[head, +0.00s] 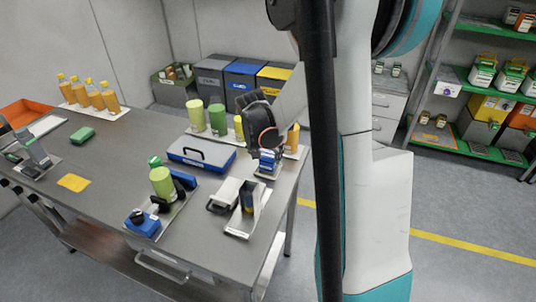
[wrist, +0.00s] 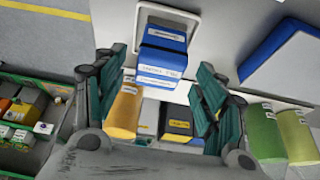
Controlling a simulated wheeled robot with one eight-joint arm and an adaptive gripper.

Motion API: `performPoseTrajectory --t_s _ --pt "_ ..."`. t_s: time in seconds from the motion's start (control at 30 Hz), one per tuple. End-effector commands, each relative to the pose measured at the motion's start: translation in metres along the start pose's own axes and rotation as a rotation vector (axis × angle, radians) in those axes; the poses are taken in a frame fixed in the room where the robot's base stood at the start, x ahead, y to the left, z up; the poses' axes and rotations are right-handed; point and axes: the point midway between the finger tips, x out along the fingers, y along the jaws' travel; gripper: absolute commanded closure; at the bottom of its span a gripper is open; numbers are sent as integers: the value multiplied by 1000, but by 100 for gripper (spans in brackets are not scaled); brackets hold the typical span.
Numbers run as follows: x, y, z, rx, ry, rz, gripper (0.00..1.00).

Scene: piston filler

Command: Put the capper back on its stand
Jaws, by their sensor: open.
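My gripper (head: 262,138) is over the table's far right part, pointing down. It is open. In the wrist view its two dark green fingers (wrist: 160,68) lie left and right of a blue block with white label bands (wrist: 162,55). The same blue block (head: 268,160) shows just under the gripper in the head view, on a small pale plate. No contact with the fingers can be made out. I cannot tell for sure whether this block is the capper. A grey open holder (head: 238,234) with a dark blue and yellow piece inside stands nearer; whether it is the stand is unclear.
A blue case (head: 202,154) lies left of the gripper. An orange bottle (head: 292,137) and green bottles (head: 218,119) stand close behind. A green bottle (head: 162,182) stands at a station in front.

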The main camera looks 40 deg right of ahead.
Motion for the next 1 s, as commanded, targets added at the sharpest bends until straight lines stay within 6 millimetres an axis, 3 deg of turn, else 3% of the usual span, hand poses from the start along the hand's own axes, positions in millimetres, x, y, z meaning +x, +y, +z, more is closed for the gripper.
performPoseTrajectory --t_s 0.03,0.2,0.4,1.0 --pt "-15 0 -1 -1 0 0 35" --pt "-47 0 -1 -2 0 0 35" --pt "-69 0 0 -1 0 0 35" --pt "-74 0 0 -1 0 0 35"
